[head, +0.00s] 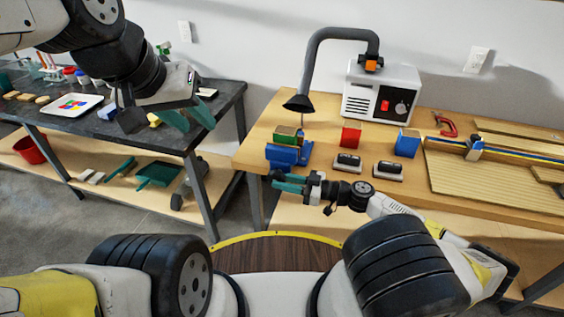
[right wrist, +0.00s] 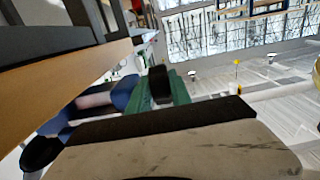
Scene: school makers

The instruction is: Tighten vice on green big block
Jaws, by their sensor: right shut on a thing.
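The blue vice (head: 281,156) is at the left front edge of the wooden workbench. The green block (head: 286,132) sits between its jaws, with its top showing; any gap to the jaws is too small to tell. My right gripper (head: 288,184) is in front of the vice, below the bench edge, shut on the dark vice handle. In the right wrist view its green fingers close around the dark handle end (right wrist: 158,85), with the blue vice body (right wrist: 122,92) behind. My left gripper (head: 198,122) is open and empty, raised in front of the dark table.
A red block (head: 351,134) and a blue block (head: 407,143) stand right of the vice, with two dark-topped erasers (head: 347,163) in front. A bent black hose (head: 310,70) hangs above the vice. A white machine (head: 382,92) stands behind.

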